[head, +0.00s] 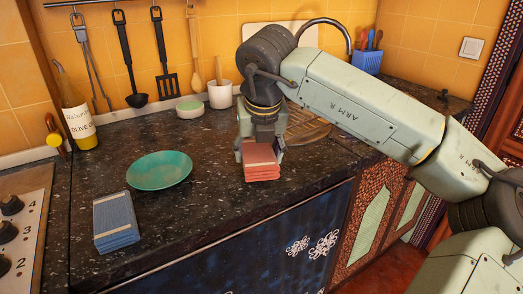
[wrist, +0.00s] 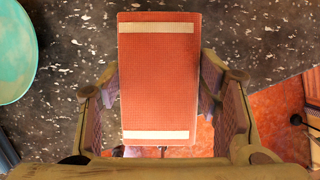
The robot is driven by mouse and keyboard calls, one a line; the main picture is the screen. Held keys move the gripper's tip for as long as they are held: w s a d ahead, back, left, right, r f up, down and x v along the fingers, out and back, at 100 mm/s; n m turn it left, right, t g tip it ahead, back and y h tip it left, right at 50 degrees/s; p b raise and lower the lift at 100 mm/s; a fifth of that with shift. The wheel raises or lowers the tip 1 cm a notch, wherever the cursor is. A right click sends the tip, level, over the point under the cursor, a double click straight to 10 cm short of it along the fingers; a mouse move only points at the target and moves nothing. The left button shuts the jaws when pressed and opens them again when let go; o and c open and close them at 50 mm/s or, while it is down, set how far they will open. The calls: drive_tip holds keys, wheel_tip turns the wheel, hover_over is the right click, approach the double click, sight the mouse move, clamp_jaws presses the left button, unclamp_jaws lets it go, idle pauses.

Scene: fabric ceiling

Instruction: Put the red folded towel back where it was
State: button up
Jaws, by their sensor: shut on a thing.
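The red folded towel (head: 262,172) is at the front edge of the dark speckled counter in the head view, to the right of a teal plate. In the wrist view the towel (wrist: 160,75) shows flat from above, red-orange with a pale stripe near each end. My gripper (head: 259,158) is shut on the towel, with one finger at each long side; the fingers also show in the wrist view (wrist: 160,105). The near end of the towel overlaps the counter's edge in the wrist view. I cannot tell whether its underside touches the counter.
The teal plate (head: 160,170) lies left of the towel. A blue folded towel (head: 116,221) lies at the front left. An olive oil bottle (head: 77,112), a white cup (head: 220,94) and a round green-white item (head: 190,107) stand at the back. Counter between plate and towel is clear.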

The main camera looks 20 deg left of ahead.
sight(262, 156)
drive_tip(key=w, duration=0.2)
drive_tip(key=shift+w+a+p, duration=0.25)
drive_tip(key=shift+w+p, duration=0.05)
drive_tip(key=x, duration=0.1)
drive_tip(key=p+x, duration=0.1)
drive_tip(key=x, duration=0.1)
drive_tip(key=shift+s+d+f, duration=0.15)
drive_tip(key=shift+d+f, duration=0.05)
drive_tip(key=shift+d, duration=0.1)
drive_tip(key=shift+f, duration=0.3)
drive_tip(key=shift+f, duration=0.25)
drive_tip(key=o, duration=1)
drive_tip(key=shift+r, duration=0.1)
drive_tip(key=shift+r, duration=0.4)
drive_tip(key=b+v, duration=0.1)
drive_tip(key=v, duration=1)
drive_tip(key=shift+s+r, duration=0.2)
